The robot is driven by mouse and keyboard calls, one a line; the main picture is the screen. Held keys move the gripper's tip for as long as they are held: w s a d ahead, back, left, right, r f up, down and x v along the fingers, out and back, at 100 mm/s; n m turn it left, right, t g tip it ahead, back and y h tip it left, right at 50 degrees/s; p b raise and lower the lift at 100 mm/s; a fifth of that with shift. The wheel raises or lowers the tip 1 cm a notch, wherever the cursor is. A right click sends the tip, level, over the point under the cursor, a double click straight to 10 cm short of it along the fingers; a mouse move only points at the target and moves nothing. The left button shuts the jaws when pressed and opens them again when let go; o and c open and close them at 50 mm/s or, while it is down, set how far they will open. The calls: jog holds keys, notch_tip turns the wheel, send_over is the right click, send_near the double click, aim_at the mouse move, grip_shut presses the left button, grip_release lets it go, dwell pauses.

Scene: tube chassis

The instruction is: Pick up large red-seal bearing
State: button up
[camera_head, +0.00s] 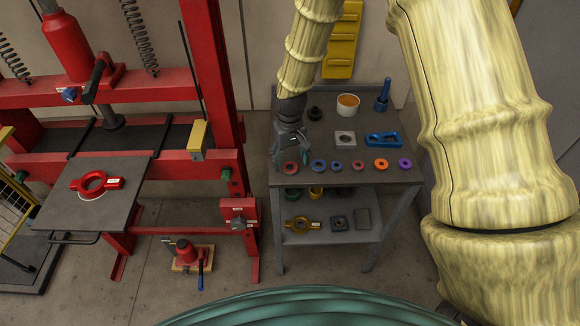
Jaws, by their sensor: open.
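Several ring-shaped bearings lie in a row along the front of the grey cart top. The leftmost, a larger red-seal bearing (291,168), sits near the cart's left front corner. A smaller red ring (358,165) lies farther right in the row. My gripper (290,161) points down at the leftmost red bearing, with its fingers open and one to either side of it in this view. I cannot tell its height above the bearing or whether it touches. The gripper partly covers the cart's left edge.
The grey cart (400,176) also bears blue rings (319,166), an orange ring (381,164), a purple ring (405,164), a white cup (347,105), a square block (345,138) and a blue fixture (383,139). A red press frame (215,80) stands close on the left.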

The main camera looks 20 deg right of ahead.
aim_at(290, 167)
jog(key=shift+w+f+p, duration=0.1)
jog(key=shift+f+p, duration=0.4)
jog(key=shift+f, duration=1.05)
jog(key=c, duration=1.2)
jog(key=shift+r, duration=0.15)
